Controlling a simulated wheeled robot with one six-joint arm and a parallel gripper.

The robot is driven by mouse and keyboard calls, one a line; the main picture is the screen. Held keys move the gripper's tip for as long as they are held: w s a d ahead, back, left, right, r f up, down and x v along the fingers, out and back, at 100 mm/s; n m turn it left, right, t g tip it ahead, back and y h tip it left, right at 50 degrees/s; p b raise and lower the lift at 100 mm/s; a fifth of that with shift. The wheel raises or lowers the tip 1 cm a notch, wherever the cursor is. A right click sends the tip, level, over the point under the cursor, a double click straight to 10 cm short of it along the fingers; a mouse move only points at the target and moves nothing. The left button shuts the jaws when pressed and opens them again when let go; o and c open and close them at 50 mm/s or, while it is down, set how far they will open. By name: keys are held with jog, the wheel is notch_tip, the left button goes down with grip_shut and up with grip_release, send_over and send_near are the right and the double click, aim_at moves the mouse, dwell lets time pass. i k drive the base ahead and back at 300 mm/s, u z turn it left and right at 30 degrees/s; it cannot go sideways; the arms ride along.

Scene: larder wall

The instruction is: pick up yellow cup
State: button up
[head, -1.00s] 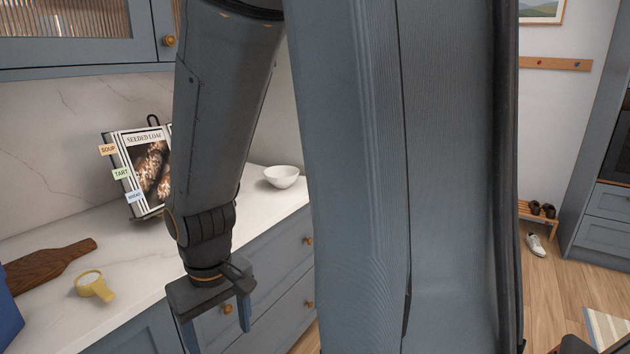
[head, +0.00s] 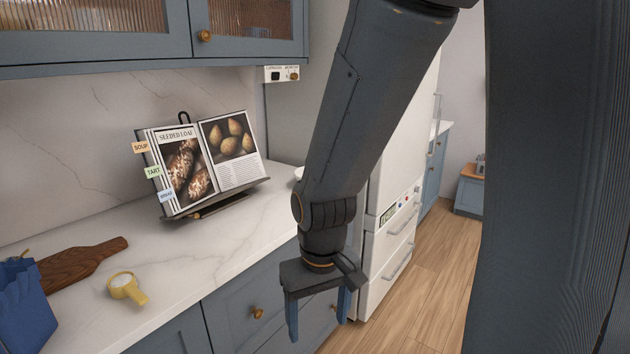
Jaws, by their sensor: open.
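The yellow cup (head: 127,288) stands on the pale marble counter at the lower left. Its round top shows a whitish inside, and its short handle points to the lower right. My gripper (head: 318,316) is open and points down, with two blue fingers apart and nothing between them. It is to the right of the cup, in front of the drawer fronts and past the counter's front edge, well apart from the cup.
An open cookbook (head: 235,150) rests on a stand behind. A white bowl (head: 299,172) is mostly hidden by my arm. Bare counter (head: 215,250) lies right of the cup. A wall cabinet (head: 150,35) hangs above.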

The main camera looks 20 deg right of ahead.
aim_at(130, 292)
jog(key=z, duration=1.75)
jog(key=k, duration=0.75)
jog(key=u, duration=1.6)
